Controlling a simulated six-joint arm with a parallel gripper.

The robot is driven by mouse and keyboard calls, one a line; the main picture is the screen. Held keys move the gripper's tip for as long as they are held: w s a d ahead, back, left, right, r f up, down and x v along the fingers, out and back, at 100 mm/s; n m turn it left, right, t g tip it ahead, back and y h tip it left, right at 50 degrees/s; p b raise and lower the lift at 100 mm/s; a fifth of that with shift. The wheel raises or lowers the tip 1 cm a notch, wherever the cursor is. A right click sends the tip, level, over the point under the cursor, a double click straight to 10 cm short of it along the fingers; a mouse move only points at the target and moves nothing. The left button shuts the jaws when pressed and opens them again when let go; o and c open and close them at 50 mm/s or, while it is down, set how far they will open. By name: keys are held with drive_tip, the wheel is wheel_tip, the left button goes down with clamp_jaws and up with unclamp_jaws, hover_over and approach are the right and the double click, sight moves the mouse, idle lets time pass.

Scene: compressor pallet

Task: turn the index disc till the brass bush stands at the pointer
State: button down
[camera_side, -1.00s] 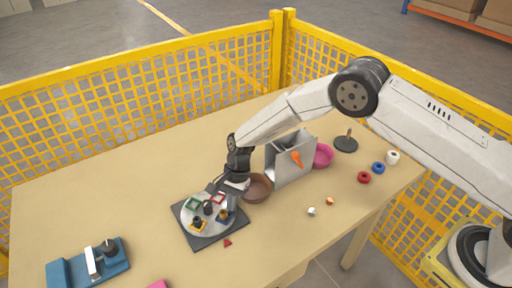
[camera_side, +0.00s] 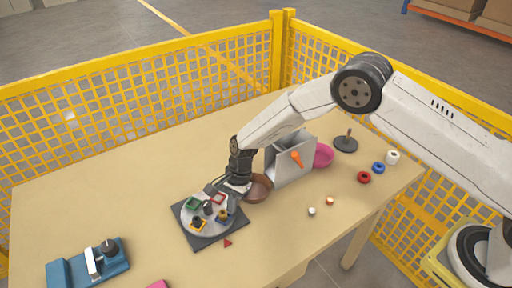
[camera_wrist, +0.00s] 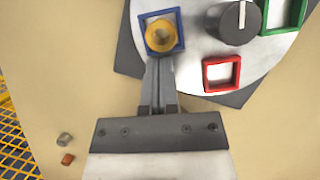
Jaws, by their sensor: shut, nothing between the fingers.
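The pale round index disc (camera_side: 186,218) lies on a dark square base (camera_side: 204,243). It carries green, red, blue and orange frames around a dark centre knob (camera_wrist: 238,22) with a white line. The brass bush (camera_wrist: 160,35) sits inside the blue frame (camera_wrist: 179,16) in the wrist view; in the side view the blue frame is on the disc's right side. A small red triangle (camera_side: 227,243), apparently the pointer, lies at the base's front edge. My gripper (camera_wrist: 159,62) is shut and empty, fingertips close beside the blue frame; I cannot tell whether they touch it.
A brown bowl (camera_side: 258,188) and a grey box (camera_side: 290,168) with an orange handle stand close right of my gripper. A pink bowl (camera_side: 323,155), a dark stand (camera_side: 346,145) and coloured rings are farther right. A blue fixture (camera_side: 88,264) stands front left. The table's left-middle is clear.

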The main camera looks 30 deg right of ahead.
drive_tip(key=shift+s+a, duration=0.1)
drive_tip(key=shift+s+a+m+t, duration=0.3)
drive_tip(key=shift+s+m, duration=0.1)
drive_tip(key=shift+m, duration=0.6)
drive_tip(key=shift+s+a+m+t, duration=0.3)
drive_tip(key=shift+m, duration=0.4)
drive_tip(key=shift+s+a+m+t, duration=0.25)
drive_tip(key=shift+m+t, duration=0.05)
drive_tip(key=shift+m, duration=0.4)
drive_tip(key=shift+r, duration=0.1)
drive_tip(key=v, duration=0.9)
drive_tip(key=shift+d+r, duration=0.3)
